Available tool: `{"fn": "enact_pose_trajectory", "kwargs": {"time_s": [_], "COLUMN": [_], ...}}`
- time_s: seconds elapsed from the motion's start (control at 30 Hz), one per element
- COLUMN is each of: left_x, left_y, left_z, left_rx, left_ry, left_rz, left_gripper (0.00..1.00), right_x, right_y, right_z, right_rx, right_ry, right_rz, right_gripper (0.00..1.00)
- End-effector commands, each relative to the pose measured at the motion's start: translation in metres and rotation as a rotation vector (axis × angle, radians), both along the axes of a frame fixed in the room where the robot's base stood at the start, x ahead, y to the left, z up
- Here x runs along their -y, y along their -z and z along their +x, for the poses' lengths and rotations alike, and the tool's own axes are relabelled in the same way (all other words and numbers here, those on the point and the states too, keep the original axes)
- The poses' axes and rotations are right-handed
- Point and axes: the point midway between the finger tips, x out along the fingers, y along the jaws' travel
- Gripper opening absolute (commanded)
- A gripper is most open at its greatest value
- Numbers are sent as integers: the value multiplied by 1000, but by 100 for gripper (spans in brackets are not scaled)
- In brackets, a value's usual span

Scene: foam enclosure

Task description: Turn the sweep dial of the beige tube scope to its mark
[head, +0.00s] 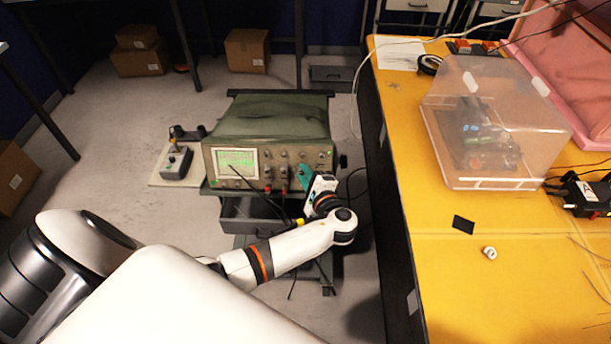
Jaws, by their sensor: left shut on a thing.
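The beige tube scope (272,120) stands on a cart left of the yellow bench, with a dull green top cover. Its lit green screen (237,162) is on the left of the front panel, with knobs and red sockets on the right. My left gripper (305,176) is at the right part of this panel, shut on what appears to be the sweep dial. The gripper hides most of the dial, and I cannot make out its mark or pointer. My right gripper is not in view.
A small grey box with a lever (176,162) sits on a pale board left of the scope. An open drawer (250,214) is below it. The yellow bench (450,265) holds a clear cover (490,125). Cables hang near my left wrist.

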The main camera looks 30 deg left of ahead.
Motion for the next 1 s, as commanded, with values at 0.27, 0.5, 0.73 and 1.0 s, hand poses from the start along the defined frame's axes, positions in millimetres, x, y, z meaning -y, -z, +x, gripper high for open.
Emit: {"fn": "enact_pose_trajectory", "kwargs": {"time_s": [0.27, 0.5, 0.73, 1.0], "left_x": [0, 0, 0, 0], "left_y": [1, 1, 1, 0], "left_z": [-1, -1, 0, 0], "left_rx": [28, 29, 29, 31], "left_ry": [-20, -21, -20, -20], "left_rz": [-52, -55, -56, -54], "left_gripper": [0, 0, 35, 42], "right_x": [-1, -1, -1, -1], "right_y": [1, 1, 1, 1], "right_z": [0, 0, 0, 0], "right_rx": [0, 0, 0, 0], "right_ry": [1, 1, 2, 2], "right_rz": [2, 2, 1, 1], "right_gripper": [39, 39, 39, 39]}}
